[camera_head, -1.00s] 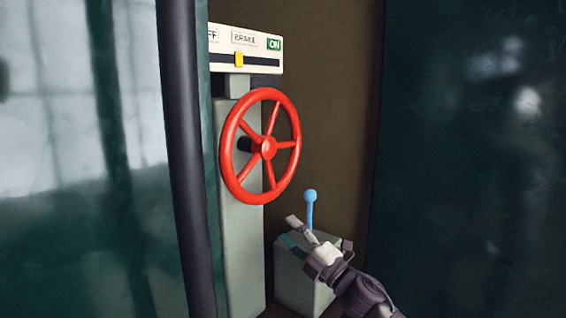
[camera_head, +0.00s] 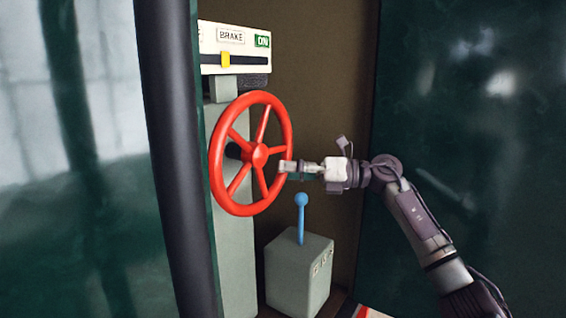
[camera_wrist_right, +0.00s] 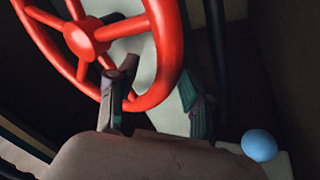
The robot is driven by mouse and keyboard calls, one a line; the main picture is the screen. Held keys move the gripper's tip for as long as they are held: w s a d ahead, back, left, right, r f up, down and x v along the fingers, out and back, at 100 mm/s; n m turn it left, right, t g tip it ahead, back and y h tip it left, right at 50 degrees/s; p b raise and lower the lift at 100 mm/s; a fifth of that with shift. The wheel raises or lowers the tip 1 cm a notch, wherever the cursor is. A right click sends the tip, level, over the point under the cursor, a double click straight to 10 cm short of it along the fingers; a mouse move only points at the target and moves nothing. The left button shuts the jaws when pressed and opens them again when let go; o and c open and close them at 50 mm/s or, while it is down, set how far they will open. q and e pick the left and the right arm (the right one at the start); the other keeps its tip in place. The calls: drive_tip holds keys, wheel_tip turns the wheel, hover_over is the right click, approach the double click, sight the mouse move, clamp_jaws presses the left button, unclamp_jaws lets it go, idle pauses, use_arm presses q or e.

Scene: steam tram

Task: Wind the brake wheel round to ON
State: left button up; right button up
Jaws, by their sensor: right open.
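The red brake wheel (camera_head: 234,184) stands upright on a grey-green column, its spokes meeting at a red hub. It also fills the upper left of the right wrist view (camera_wrist_right: 150,85). Above it, the brake indicator (camera_head: 208,66) has a yellow marker (camera_head: 225,60) on a dark slot, left of the green ON label (camera_head: 263,41). My right gripper (camera_head: 287,168) is open at the right side of the wheel's rim. In the right wrist view its fingers (camera_wrist_right: 160,115) are apart near the rim; I cannot tell whether they touch it. My left gripper is out of view.
A blue-knobbed lever (camera_head: 301,210) rises from a grey box (camera_head: 299,275) below the wheel. A dark vertical pole (camera_head: 180,160) stands to the left. A dark green panel (camera_head: 480,110) bounds the right side.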

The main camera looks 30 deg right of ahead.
drive_tip(key=shift+w+a+f, duration=0.15)
drive_tip(key=shift+w+a, duration=0.45)
drive_tip(key=shift+w, duration=0.2)
drive_tip(key=shift+s, duration=0.15)
drive_tip(key=shift+c, duration=1)
clamp_jaws()
